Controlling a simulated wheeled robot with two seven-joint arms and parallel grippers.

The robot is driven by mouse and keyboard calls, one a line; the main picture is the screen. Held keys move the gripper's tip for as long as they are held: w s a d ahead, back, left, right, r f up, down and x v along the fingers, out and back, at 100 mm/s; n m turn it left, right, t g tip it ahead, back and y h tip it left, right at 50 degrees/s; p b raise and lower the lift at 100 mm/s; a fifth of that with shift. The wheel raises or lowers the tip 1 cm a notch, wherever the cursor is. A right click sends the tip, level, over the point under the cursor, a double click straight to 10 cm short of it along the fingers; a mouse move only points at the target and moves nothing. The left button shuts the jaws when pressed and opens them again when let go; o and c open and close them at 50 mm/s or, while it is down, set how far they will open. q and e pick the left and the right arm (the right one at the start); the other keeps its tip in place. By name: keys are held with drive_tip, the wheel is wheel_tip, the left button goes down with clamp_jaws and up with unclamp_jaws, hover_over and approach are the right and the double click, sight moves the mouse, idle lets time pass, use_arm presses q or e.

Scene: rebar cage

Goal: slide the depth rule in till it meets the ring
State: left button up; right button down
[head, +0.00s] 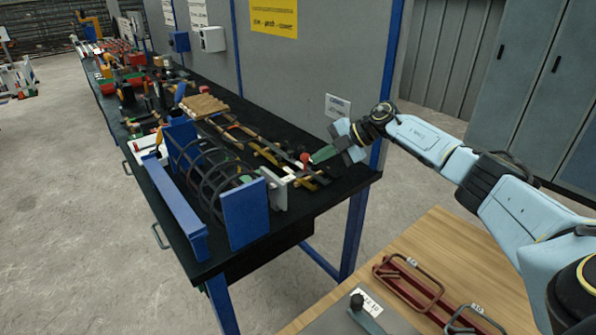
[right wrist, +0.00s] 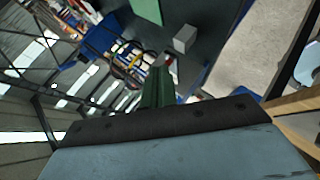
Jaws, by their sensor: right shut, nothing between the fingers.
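The rebar cage (head: 205,180), a row of dark rings, lies between blue end plates (head: 245,213) near the bench's front end. A pale upright block (head: 279,194) stands just right of the near plate. A light strip (head: 282,173), apparently the depth rule, lies by the block's top, with a red knob (head: 305,158) near its right end. My right gripper (head: 318,155) is shut and empty, its green fingers close to the knob; I cannot tell whether they touch. The fingers also show together in the right wrist view (right wrist: 157,88). Which ring the rule faces is hidden. My left gripper is not in view.
The black bench (head: 330,182) carries several bars and a wooden stack (head: 204,106) behind the cage. A long blue rail (head: 175,208) runs along its front. A wooden table (head: 440,235) with red brackets (head: 408,280) stands at lower right.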

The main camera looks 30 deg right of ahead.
drive_tip(key=shift+w+d+r, duration=0.1)
drive_tip(key=shift+d+r, duration=0.4)
drive_tip(key=shift+d, duration=0.2)
drive_tip(key=shift+d+r, duration=0.5)
drive_tip(key=shift+d, duration=0.15)
drive_tip(key=shift+a+f+b, duration=0.35)
drive_tip(key=shift+a+f, duration=0.7)
drive_tip(key=shift+a, duration=0.15)
